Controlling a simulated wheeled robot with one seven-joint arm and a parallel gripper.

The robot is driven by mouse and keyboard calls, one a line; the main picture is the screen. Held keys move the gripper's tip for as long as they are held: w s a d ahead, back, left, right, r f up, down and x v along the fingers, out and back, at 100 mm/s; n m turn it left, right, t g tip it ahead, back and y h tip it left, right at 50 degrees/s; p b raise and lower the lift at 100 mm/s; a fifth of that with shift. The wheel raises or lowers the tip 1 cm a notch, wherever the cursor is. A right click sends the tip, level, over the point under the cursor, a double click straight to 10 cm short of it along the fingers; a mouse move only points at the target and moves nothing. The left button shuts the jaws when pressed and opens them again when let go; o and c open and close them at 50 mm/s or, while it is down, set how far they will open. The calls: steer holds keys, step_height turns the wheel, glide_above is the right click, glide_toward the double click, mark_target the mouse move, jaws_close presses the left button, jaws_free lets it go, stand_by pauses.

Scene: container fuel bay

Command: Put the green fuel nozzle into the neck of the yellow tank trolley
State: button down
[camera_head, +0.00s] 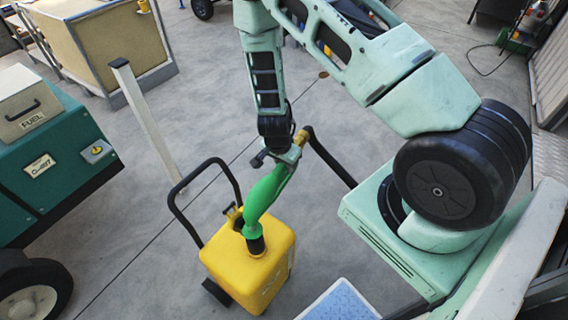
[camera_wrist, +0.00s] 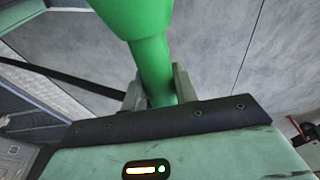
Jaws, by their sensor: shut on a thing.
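The green fuel nozzle (camera_head: 262,193) is held in my gripper (camera_head: 287,158), which is shut on its handle. In the head view it points downward over the yellow tank trolley (camera_head: 238,275). Its lower end meets the dark neck (camera_head: 256,244) on top of the tank; I cannot tell how deep it sits. A black hose runs from the brass fitting at the nozzle's upper end. In the wrist view the green nozzle (camera_wrist: 153,68) passes between the fingers of my gripper (camera_wrist: 160,88); the tank is hidden there.
The trolley's black handle (camera_head: 178,208) rises behind the tank. A teal machine with a FUEL box (camera_head: 30,105) stands at the left, and a pale post (camera_head: 145,120) beside it. A blue-topped surface (camera_head: 345,302) is at the bottom.

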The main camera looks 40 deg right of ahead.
steer(key=shift+f+b, duration=1.4)
steer(key=shift+f, duration=0.55)
steer(key=c, duration=1)
jaws_free()
steer(key=shift+r, duration=0.1)
steer(key=a+r, duration=0.1)
steer(key=r, duration=0.4)
steer(key=a+r+p, duration=0.1)
steer(key=r, duration=0.5)
steer(key=s+a+r+p, duration=0.1)
steer(key=r, duration=0.5)
steer(key=shift+a, duration=0.15)
